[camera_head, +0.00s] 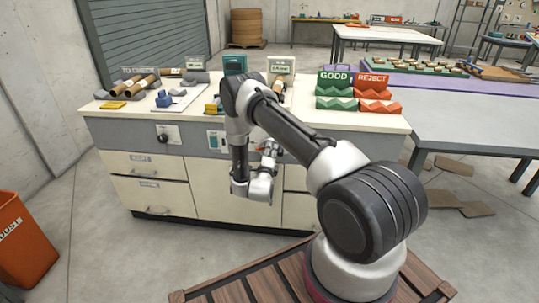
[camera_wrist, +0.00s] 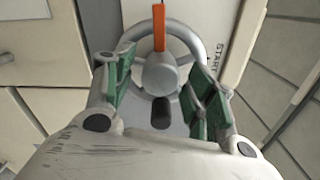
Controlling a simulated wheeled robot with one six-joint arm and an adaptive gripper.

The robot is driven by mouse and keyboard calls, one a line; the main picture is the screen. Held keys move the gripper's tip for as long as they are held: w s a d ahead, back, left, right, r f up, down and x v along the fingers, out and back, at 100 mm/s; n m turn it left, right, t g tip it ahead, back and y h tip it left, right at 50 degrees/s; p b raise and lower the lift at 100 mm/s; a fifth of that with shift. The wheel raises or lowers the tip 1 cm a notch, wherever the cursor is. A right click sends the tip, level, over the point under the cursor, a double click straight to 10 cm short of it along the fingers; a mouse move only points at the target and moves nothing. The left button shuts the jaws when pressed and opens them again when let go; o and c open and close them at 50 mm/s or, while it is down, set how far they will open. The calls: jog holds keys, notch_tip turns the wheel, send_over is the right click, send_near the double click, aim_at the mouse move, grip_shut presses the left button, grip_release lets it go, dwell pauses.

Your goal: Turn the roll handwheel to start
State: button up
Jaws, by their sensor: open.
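The roll handwheel (camera_wrist: 194,48) fills the middle of the wrist view. It has a grey rim, a round grey hub (camera_wrist: 160,74), an orange pointer (camera_wrist: 159,28) and a dark grip knob (camera_wrist: 160,112) at its lower side. My gripper (camera_wrist: 163,70) is open, its green-padded fingers on either side of the hub and knob. I cannot tell whether either finger touches the wheel. In the head view my arm reaches down to the bench front and mostly hides the wheel.
The bench (camera_head: 162,199) has drawers and a black knob panel (camera_head: 168,135) on its front. On top stand a GOOD rack (camera_head: 335,90), a REJECT rack (camera_head: 373,92) and several rolls. An orange bin (camera_head: 22,240) stands at left. Floor between bin and bench is clear.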

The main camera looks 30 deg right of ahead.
jog(key=shift+w, duration=0.1)
jog(key=c, duration=1)
